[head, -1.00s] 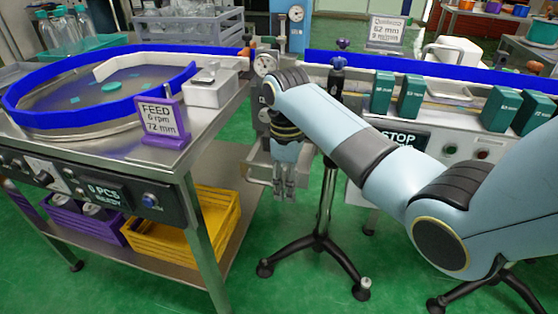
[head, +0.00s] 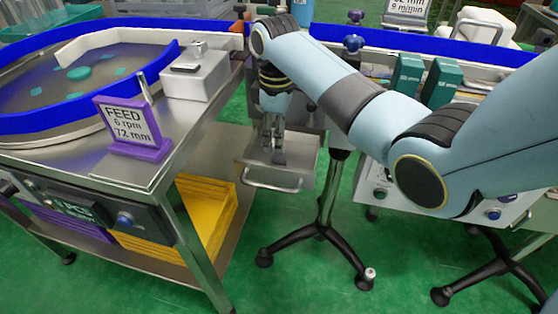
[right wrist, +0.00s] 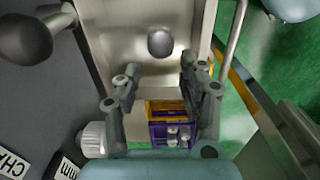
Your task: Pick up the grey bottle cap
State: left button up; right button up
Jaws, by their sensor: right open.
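A small dark grey round piece, which looks like the grey bottle cap (right wrist: 160,43), lies on a bare metal surface in the right wrist view, beyond the fingertips. In the head view I cannot make it out; my right gripper covers part of the metal tray (head: 292,178). My right gripper (head: 277,155) points down over this tray, its fingers apart. In the right wrist view my right gripper (right wrist: 155,85) is open and empty, with the cap ahead of the gap and apart from both fingers. My left gripper is not in view.
The feeder table with its blue-rimmed bowl (head: 100,122) and FEED sign (head: 130,125) stands at left. A grey box (head: 195,75) sits near its corner. A yellow crate (head: 205,210) is below. A tripod stand (head: 325,205) and conveyor with green boxes (head: 405,78) are at right.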

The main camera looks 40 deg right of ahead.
aim_at(279, 158)
jog(key=shift+f, duration=0.5)
jog(key=shift+d+f, duration=0.1)
jog(key=shift+f, duration=0.25)
jog(key=f, duration=0.1)
jog(key=f+b, duration=0.1)
jog(key=f, duration=0.1)
jog(key=shift+s+f, duration=0.3)
jog(key=shift+f, duration=0.4)
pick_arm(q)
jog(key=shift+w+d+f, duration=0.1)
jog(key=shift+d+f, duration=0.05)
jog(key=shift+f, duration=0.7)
pick_arm(e)
jog(key=c, duration=0.3)
